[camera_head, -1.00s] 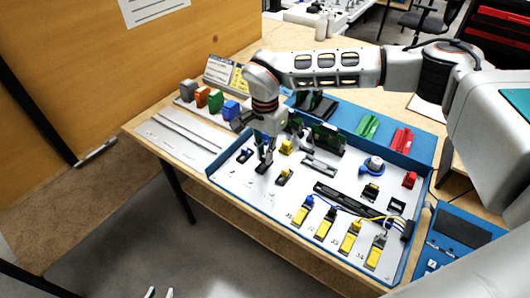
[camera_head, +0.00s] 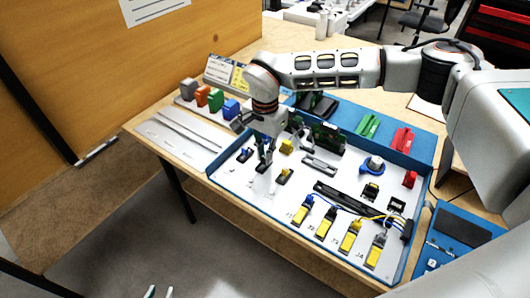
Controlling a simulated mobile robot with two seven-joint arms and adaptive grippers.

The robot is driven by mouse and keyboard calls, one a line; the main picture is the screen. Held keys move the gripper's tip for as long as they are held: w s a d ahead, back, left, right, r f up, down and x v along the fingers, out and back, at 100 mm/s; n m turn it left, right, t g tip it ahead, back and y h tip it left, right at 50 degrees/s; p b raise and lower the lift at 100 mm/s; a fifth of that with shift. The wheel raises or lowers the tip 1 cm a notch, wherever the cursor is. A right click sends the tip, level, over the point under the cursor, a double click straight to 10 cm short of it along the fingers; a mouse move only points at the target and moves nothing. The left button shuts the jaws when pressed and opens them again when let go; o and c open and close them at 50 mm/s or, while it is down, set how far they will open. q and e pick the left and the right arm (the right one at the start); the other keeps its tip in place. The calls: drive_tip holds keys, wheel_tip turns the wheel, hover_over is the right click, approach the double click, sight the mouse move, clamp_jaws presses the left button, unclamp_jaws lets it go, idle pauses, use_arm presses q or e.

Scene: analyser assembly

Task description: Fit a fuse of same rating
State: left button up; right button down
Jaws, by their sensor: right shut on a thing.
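My right gripper (camera_head: 265,157) reaches down over the white panel of the blue-edged tray (camera_head: 232,187). It is shut on a small fuse, mostly hidden between the fingers, at the middle black holder (camera_head: 262,168). I cannot tell whether the fuse is seated in that holder. Another black holder (camera_head: 244,155) sits to the left of the fingers. A further holder with a yellowish part (camera_head: 284,176) sits to the right.
Grey, orange, green and blue blocks (camera_head: 216,100) stand behind left. Yellow-labelled connectors (camera_head: 324,227) with cables line the tray's front right. Green (camera_head: 368,126) and red (camera_head: 402,139) parts lie at the back. A label card (camera_head: 222,72) stands behind the blocks.

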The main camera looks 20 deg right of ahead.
drive_tip(key=shift+f, duration=0.15)
drive_tip(key=c, duration=2)
unclamp_jaws()
drive_tip(key=o, duration=0.3)
drive_tip(key=shift+r+p, duration=2.45)
drive_tip(key=shift+r, duration=1.1)
